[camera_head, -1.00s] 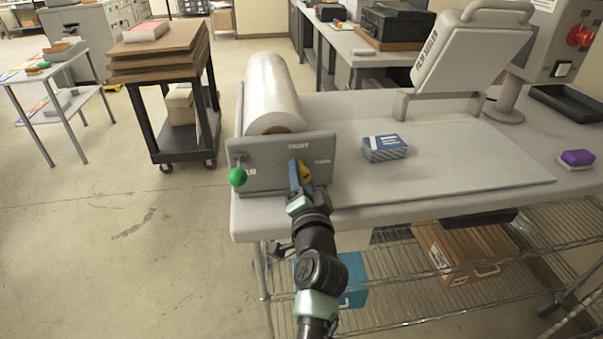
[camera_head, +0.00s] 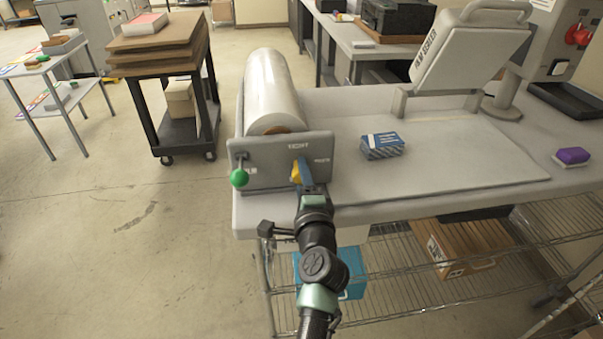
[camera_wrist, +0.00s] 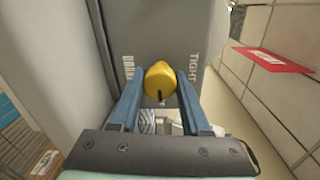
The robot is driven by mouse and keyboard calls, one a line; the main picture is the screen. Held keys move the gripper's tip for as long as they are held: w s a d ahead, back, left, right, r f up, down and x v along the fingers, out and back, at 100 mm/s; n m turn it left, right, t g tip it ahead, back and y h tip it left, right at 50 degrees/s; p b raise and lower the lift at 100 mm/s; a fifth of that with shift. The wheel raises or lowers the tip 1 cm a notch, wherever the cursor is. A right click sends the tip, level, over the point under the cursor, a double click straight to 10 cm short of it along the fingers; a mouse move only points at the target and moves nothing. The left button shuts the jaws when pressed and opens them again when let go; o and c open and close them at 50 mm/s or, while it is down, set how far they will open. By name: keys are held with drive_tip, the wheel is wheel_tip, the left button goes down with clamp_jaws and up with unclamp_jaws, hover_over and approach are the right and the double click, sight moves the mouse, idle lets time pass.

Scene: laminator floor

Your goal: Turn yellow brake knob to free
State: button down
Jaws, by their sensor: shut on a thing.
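The yellow brake knob (camera_head: 296,174) sits on the grey end panel (camera_head: 262,179) in front of the film roll. My gripper (camera_head: 302,172) reaches it from the front. In the wrist view the knob (camera_wrist: 160,80) lies between the two blue fingers of my gripper (camera_wrist: 160,88), which is shut on it. A dark mark shows at the knob's lower edge there. In the wrist view a "TIGHT" label is right of the knob and another label, too small to read, is left of it. The fingers partly hide the knob in the head view.
A green ball-ended lever (camera_head: 239,177) is on the panel's left. The film roll (camera_head: 272,90) lies behind the panel. A blue-and-white box (camera_head: 382,146) and a purple-topped block (camera_head: 573,157) rest on the table (camera_head: 460,150). A cart (camera_head: 170,125) stands at left.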

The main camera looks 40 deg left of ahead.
drive_tip(key=shift+f+m, duration=0.15)
drive_tip(key=shift+m, duration=0.15)
drive_tip(key=shift+c, duration=1.9)
unclamp_jaws()
drive_tip(key=shift+s+d, duration=0.1)
drive_tip(key=b+v, duration=0.1)
drive_tip(key=v, duration=1.1)
drive_tip(key=shift+s+d+b, duration=0.2)
drive_tip(key=shift+d+b, duration=0.15)
drive_tip(key=shift+b, duration=0.05)
